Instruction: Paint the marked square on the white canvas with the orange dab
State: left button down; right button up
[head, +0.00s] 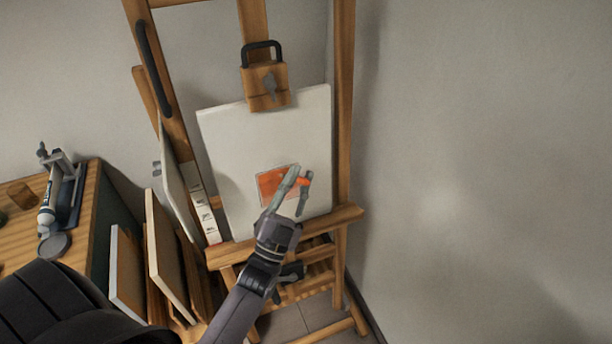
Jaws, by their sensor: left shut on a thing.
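The white canvas (228,150) leans on the wooden easel (344,110), held at the top by a wooden clamp block. An orange patch (270,184) covers the visible left part of the marked square, low on the canvas. My left gripper (298,179) is in front of the square, its fingers over the square's right part. It is shut on the orange dab (303,182), a small bit of which shows between the fingertips. I cannot tell whether the dab touches the canvas. My right gripper is not in view.
A wooden table (85,225) at the left holds a white tube (47,205), a grey stand and a dark round disc (54,245). Several panels (128,275) lean beside the easel. The bare wall (480,170) fills the right side.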

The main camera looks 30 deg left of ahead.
pick_arm(q)
jog(key=s+a+p, duration=0.1)
jog(key=s+a, duration=0.3)
jog(key=s, duration=0.1)
jog(key=shift+a, duration=0.2)
dwell(1.0)
jog(key=s+d+p, duration=0.2)
jog(key=s+d, duration=0.2)
jog(key=shift+d+r, duration=0.3)
jog(key=shift+r, duration=0.15)
jog(key=shift+s+d+r+p, duration=0.2)
jog(key=shift+s+d+p, duration=0.2)
jog(key=shift+s+d, duration=0.65)
jog(key=shift+w, duration=0.2)
